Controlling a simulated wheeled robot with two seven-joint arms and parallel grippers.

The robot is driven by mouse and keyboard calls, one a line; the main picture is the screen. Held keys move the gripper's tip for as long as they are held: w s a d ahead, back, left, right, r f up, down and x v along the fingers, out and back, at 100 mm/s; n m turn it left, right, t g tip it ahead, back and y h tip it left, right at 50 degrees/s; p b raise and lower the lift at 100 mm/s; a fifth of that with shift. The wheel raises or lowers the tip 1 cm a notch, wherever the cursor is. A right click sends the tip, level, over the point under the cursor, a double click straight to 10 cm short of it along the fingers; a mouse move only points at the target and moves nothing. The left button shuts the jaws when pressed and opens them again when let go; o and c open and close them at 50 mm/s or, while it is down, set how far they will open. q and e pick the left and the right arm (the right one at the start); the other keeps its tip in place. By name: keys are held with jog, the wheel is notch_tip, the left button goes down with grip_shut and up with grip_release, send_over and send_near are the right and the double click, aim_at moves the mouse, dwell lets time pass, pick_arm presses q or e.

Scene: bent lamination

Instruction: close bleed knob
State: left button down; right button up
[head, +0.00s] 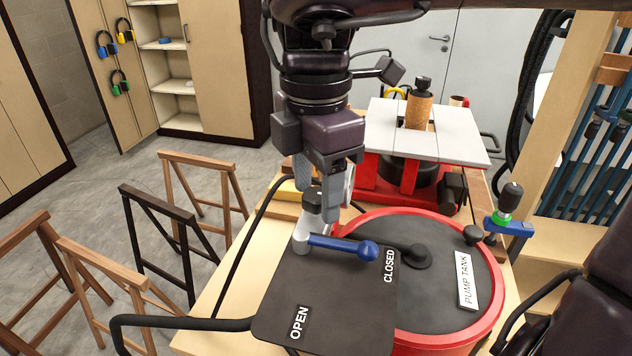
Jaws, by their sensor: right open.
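No part is labelled as the bleed knob. A blue lever (342,246) with a ball end sits on a pale grey valve body, over a dark plate (325,312) marked OPEN and CLOSED. The lever points right, its ball near the CLOSED label (389,266). A small black knob (473,236) stands on the lid's right rim. Another black knob (511,196) with a green collar sits on a blue fitting at right. My right gripper (322,190) points down, open, right above the valve body; contact cannot be told. My left gripper is not in view.
The red pump tank (497,290) with a dark lid stands on the wooden bench. Behind it is a red machine with a pale table (458,143) and a cork-coloured cylinder (418,110). Black hoses loop at left and right. Wooden trestles (205,165) stand on the floor at left.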

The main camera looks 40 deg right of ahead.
aim_at(316, 193)
notch_tip(316, 193, up, 6)
jog(key=p, duration=0.4)
jog(key=shift+r, duration=0.25)
jog(key=shift+r+p, duration=0.7)
jog(key=shift+p, duration=0.1)
